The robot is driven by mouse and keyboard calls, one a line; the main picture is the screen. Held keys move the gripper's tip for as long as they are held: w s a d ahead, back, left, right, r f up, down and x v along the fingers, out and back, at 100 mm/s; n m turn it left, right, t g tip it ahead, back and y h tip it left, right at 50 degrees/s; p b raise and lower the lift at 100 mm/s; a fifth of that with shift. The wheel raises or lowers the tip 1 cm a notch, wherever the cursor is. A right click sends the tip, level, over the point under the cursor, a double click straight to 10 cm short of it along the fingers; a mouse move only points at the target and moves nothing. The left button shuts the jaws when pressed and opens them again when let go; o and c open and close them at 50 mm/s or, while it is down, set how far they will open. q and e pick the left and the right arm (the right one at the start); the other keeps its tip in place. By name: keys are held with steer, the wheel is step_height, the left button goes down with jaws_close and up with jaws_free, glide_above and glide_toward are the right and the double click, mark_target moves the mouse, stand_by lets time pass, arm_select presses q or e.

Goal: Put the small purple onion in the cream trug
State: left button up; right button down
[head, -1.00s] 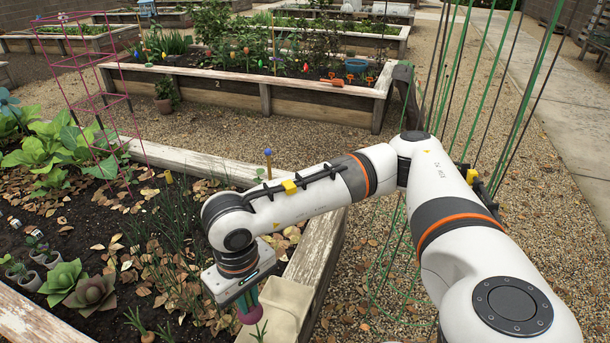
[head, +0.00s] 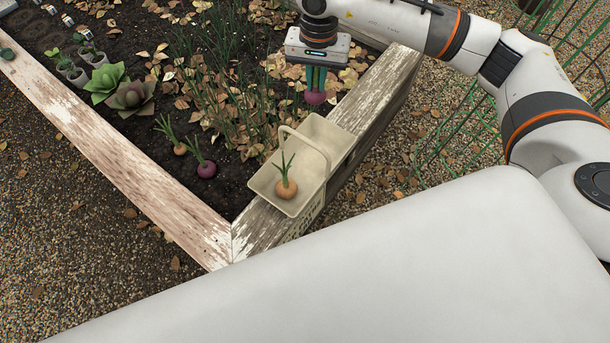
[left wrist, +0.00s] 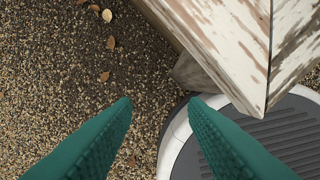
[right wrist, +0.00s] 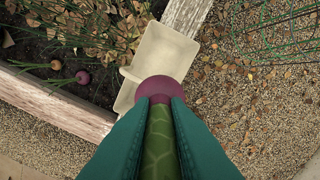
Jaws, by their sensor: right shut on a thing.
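My right gripper (head: 316,82) is shut on a purple onion (head: 315,97), bulb hanging down, near the far end of the cream trug (head: 328,138). In the right wrist view the bulb (right wrist: 160,88) sits between the fingertips and overlaps part of the trug (right wrist: 165,52). The trug stands on the bed's wooden edge, with its handle arched over it. A yellow-orange onion (head: 286,188) with green leaves lies inside. A second purple onion (head: 206,169) is in the soil left of the trug. My left gripper (left wrist: 160,102) is open and empty over gravel.
Another yellow-orange onion (head: 180,149) is in the soil. Thin green stalks (head: 235,90) and dry leaves stand beyond the trug. The wooden bed edge (head: 140,180) runs along the front left. Green wire supports (head: 470,130) rise over the gravel at the right.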

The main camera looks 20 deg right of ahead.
steer(key=w+d+f+m+b, duration=0.1)
steer(key=f+b, duration=0.3)
steer(key=f, duration=0.5)
steer(key=w+d+f+m+b, duration=0.1)
steer(key=f+b, duration=0.4)
steer(key=f, duration=0.5)
steer(key=w+d+f+m+b, duration=0.2)
steer(key=f+m+b, duration=0.1)
steer(key=f, duration=0.7)
steer(key=shift+w+d+b, duration=0.1)
steer(key=shift+d+b, duration=0.15)
steer(key=shift+b, duration=0.5)
arm_select(q)
steer(key=w+d+r+t+h, duration=0.1)
steer(key=w+d+r+t, duration=0.1)
steer(key=w+r+t, duration=0.3)
steer(key=w+d+r+t+h, duration=0.1)
steer(key=w+r+t, duration=0.4)
steer(key=r, duration=0.9)
steer(key=w+d, duration=0.1)
steer(key=w, duration=0.1)
steer(key=shift+w+d+t+h, duration=0.25)
steer(key=shift+w+t+h, duration=0.05)
steer(key=shift+w+t, duration=0.1)
arm_select(e)
steer(key=shift+f, duration=0.1)
